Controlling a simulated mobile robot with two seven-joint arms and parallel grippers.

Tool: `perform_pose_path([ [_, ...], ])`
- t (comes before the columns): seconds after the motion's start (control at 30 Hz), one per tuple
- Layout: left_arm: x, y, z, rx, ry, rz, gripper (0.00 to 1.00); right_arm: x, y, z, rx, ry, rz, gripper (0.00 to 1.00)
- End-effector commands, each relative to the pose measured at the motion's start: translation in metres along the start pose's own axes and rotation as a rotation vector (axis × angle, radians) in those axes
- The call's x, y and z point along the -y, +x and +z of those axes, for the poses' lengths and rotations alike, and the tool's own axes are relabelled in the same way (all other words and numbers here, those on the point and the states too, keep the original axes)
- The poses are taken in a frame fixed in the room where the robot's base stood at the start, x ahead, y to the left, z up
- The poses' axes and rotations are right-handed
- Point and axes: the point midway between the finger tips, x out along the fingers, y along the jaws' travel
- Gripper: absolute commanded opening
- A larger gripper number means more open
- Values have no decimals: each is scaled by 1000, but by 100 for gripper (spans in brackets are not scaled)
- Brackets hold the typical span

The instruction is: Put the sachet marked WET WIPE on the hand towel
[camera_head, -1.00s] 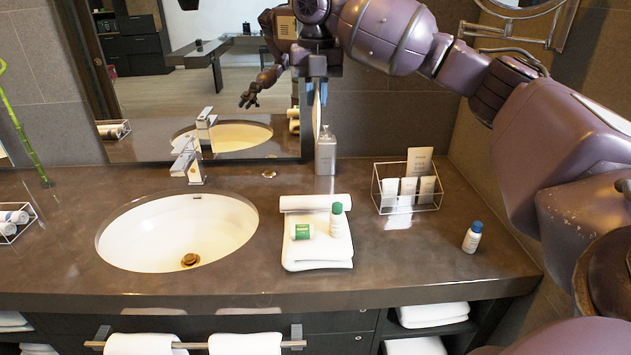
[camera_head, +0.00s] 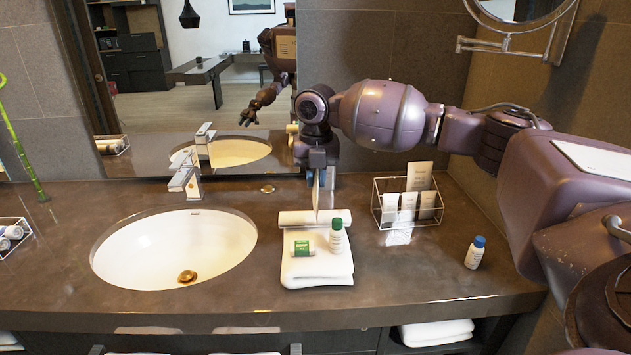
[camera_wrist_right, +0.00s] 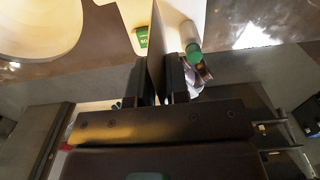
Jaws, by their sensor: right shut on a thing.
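My right gripper (camera_head: 318,180) is shut on a thin pale sachet (camera_head: 317,203), which hangs down edge-on, so I cannot read its marking. The sachet also shows edge-on between the fingers in the right wrist view (camera_wrist_right: 156,45). In the head view its lower end overlaps the rolled back part of the white hand towel (camera_head: 320,272); I cannot tell whether they touch. On the towel are a small green-and-white item (camera_head: 302,248) and a small white bottle with a green cap (camera_head: 337,238). My left gripper is not in view.
A wire basket (camera_head: 405,222) with white tubes and a pale card-like packet stands right of the towel. A blue-capped bottle (camera_head: 475,252) stands at the far right. The sink (camera_head: 175,245) and faucet (camera_head: 187,178) are to the left. The towel's front part is bare.

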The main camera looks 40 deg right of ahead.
Motion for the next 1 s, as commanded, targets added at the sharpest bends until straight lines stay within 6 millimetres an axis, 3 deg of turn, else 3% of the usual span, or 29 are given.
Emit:
perform_pose_path([
  [0.97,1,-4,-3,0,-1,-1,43,0,20,0,1,0,1,0],
  [1.0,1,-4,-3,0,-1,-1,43,0,20,0,1,0,1,17],
])
